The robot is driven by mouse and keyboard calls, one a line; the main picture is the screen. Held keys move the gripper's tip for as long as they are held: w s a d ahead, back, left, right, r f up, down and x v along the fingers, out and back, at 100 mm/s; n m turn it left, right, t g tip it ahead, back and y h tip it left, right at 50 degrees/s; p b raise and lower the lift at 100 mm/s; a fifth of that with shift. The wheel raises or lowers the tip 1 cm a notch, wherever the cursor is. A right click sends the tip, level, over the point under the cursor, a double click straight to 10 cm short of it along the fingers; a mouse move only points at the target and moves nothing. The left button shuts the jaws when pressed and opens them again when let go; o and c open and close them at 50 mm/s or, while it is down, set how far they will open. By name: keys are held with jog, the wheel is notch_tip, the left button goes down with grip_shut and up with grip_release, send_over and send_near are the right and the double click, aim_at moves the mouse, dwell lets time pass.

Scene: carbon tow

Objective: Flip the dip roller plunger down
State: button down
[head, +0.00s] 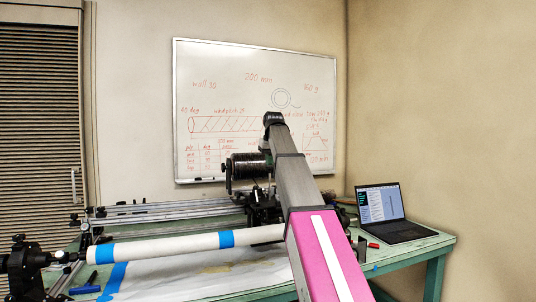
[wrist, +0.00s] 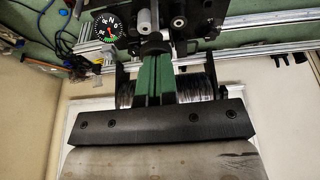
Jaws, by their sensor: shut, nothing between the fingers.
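My gripper (wrist: 154,52) is shut and empty in the wrist view, its narrow green fingers pressed together. Its tips are close to a dark winding carriage (wrist: 205,38). A small grey cylindrical part (wrist: 146,20) stands on the carriage just beyond the tips. It may be the dip roller plunger, but I cannot tell for sure, nor whether it is up or down. I cannot tell whether the fingertips touch the carriage. In the head view my arm hides the gripper and much of the carriage (head: 262,208). A dark tow spool (head: 249,166) shows left of my arm.
A white tube (head: 165,248) with blue bands spans the machine in front. A green bench (head: 418,250) carries an open laptop (head: 385,208) at right. In the wrist view a round dial (wrist: 100,25) and an aluminium rail (wrist: 265,48) flank the carriage. A whiteboard (head: 215,75) hangs behind.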

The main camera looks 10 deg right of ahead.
jog(key=shift+f, duration=0.1)
send_over(270, 200)
jog(key=f, duration=1.1)
jog(key=shift+s+a+f, duration=0.1)
jog(key=shift+s+f, duration=0.15)
jog(key=shift+f, duration=0.05)
